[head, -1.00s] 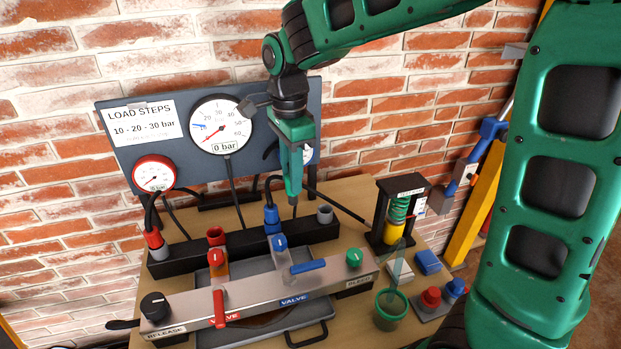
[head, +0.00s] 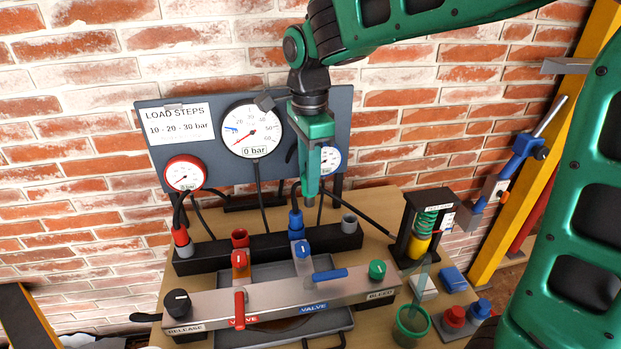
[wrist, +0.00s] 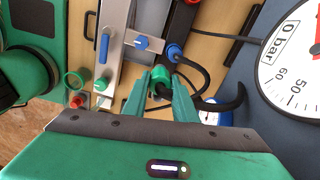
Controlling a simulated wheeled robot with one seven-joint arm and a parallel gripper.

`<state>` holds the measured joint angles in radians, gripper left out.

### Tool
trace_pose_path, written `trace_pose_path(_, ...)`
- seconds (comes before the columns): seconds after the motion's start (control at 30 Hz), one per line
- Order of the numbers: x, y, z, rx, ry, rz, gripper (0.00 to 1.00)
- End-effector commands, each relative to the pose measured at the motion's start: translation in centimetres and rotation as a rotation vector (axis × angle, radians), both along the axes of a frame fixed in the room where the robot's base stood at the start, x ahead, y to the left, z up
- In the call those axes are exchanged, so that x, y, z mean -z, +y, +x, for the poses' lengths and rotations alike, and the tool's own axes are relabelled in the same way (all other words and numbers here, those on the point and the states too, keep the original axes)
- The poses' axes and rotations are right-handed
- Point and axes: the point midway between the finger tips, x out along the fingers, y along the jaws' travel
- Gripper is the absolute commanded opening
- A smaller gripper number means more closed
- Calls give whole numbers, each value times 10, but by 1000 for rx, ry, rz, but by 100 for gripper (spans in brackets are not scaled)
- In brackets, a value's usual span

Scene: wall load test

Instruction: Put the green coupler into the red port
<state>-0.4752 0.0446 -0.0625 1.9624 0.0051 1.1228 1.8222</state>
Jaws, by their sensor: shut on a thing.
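My gripper (head: 311,190) is shut on the green coupler, above the black manifold and just right of the blue coupler (head: 296,222). In the wrist view the green coupler (wrist: 159,76) sits between the fingertips, with a black hose bending away from it. In the head view the coupler is mostly hidden by the fingers. The red port (head: 240,236) stands on the manifold to the left and below my gripper, apart from it. Its top looks open and empty.
A red coupler (head: 181,236) with a hose stands at the manifold's left end, and a bare grey port (head: 349,223) at its right end. The gauge panel (head: 210,135) rises close behind. Valve levers, red (head: 239,308) and blue (head: 330,275), lie in front.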

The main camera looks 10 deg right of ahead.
Motion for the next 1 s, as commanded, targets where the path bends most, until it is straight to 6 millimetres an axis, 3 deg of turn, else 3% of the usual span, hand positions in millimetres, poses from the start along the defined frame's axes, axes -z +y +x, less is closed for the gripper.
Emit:
trace_pose_path(0.37, -3, 2, 0, 0, 0, 0, 2)
trace_pose_path(1.0, -2, 44, 8, -1, 1, 0, 2)
